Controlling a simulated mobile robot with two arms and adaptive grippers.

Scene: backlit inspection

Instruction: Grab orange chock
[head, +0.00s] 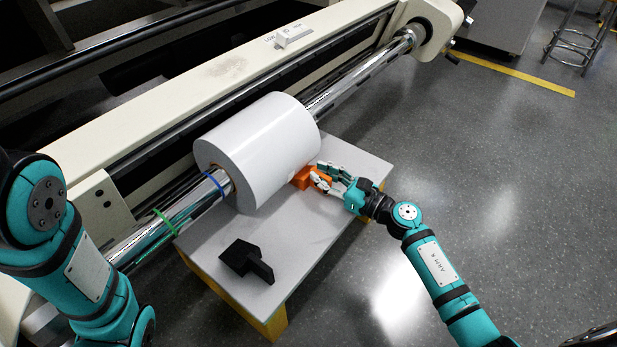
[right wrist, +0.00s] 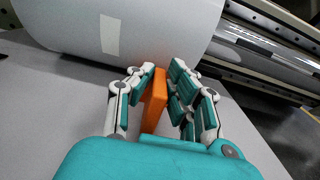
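The orange chock (head: 303,178) is on the grey tabletop against the lower right side of the white roll. In the right wrist view the chock (right wrist: 154,101) stands between the fingers of my right gripper (right wrist: 162,72). The fingertips lean inward and appear to press on both its sides, so the gripper looks shut on it. In the head view my right gripper (head: 323,175) reaches it from the right, and its fingers partly cover it. The chock seems to still rest on the table. My left gripper is not in view; only the left arm shows.
The white roll (head: 262,145) sits on a shiny shaft (head: 345,88) along a long cream machine (head: 230,70). A black chock-like block (head: 246,261) lies on the low table (head: 215,236) at the front. Open floor lies to the right; a stool (head: 572,40) stands far back.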

